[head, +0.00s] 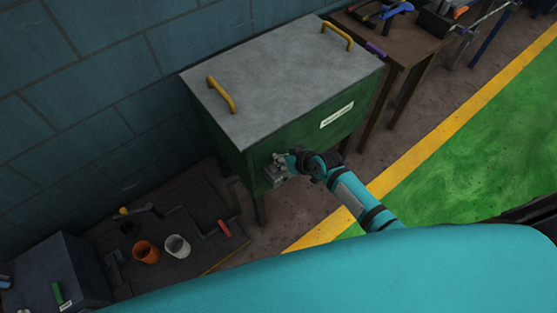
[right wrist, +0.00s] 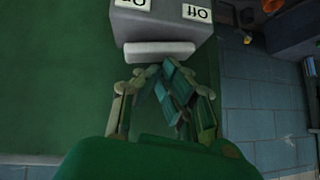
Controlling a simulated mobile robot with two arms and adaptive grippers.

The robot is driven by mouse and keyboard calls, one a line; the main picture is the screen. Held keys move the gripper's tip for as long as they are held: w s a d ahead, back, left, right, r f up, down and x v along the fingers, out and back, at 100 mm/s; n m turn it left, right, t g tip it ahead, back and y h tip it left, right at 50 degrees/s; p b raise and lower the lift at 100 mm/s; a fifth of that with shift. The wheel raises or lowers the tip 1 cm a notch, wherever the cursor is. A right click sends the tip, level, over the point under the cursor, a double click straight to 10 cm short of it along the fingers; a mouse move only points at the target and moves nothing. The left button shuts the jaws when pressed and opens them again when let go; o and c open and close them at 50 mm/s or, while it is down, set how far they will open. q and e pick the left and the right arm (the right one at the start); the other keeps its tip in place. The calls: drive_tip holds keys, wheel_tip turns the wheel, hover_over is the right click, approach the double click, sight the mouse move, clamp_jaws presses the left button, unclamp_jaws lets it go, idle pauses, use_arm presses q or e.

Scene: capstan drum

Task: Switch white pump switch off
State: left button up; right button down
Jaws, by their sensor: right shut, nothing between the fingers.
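The pump switch is a grey box (head: 275,176) on the front of a green cabinet (head: 300,137), low near its left corner. In the right wrist view the grey switch box (right wrist: 163,25) carries two white labels, one reading "Off" at the right and one cut by the top edge at the left. A pale, whitish bar (right wrist: 159,50) sits on its near side. My right gripper (head: 288,163) is at the box, and its fingers (right wrist: 155,80) are shut and empty close to the bar. I cannot tell whether they touch it. My left gripper is out of view.
The cabinet has a grey lid (head: 285,75) with two yellow handles. A low board (head: 195,205) with an orange cup (head: 147,251), a white cup (head: 177,246) and a red-handled crank stands at the left. A wooden table (head: 405,45) with tools is at the back right. Green floor is clear at right.

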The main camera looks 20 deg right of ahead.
drive_tip(key=shift+r, duration=0.1)
drive_tip(key=r+p, duration=0.5)
drive_tip(key=shift+a, duration=0.3)
drive_tip(key=s+d+r, duration=0.1)
drive_tip(key=s+r, duration=0.4)
drive_tip(key=s, duration=0.2)
drive_tip(key=shift+s+d+r, duration=0.15)
drive_tip(key=shift+s+r, duration=0.05)
drive_tip(key=shift+r, duration=0.15)
